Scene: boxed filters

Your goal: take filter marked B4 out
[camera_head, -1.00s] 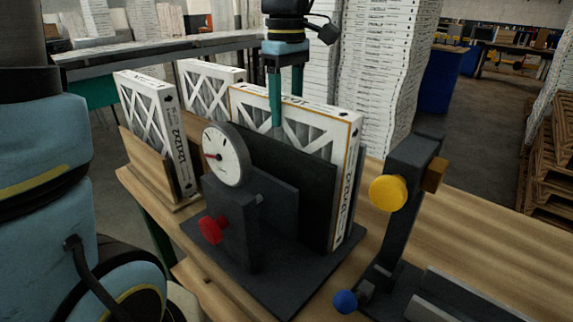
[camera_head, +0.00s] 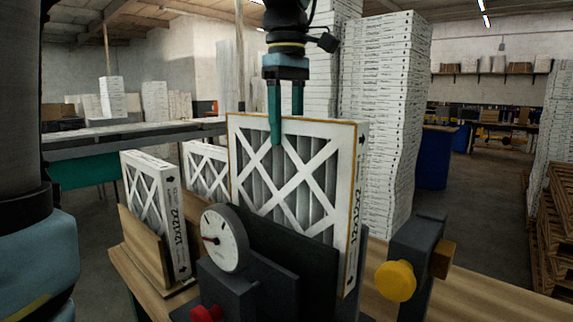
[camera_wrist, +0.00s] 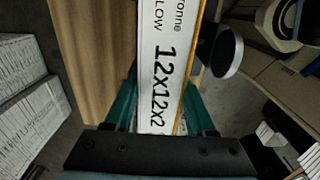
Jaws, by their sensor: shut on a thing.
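My gripper (camera_head: 286,112) is shut on the top edge of a boxed filter (camera_head: 315,165) with a white cross-braced frame and grey pleats. The filter is upright and raised, with its lower part behind the dark plate of the gauge fixture (camera_head: 285,245). I cannot tell whether its bottom is clear of the fixture. In the wrist view, the filter's edge (camera_wrist: 160,75) reads 12x12x2 and lies between my teal fingers. No B4 mark is readable. Two more filters stand at the left, one in a wooden holder (camera_head: 140,235) and one behind it (camera_head: 207,170).
The fixture carries a round dial gauge (camera_head: 224,239) and a red knob (camera_head: 207,314). A dark post with a yellow knob (camera_head: 395,281) stands at the right on the wooden table (camera_head: 495,300). Tall stacks of white boxes (camera_head: 385,110) stand behind.

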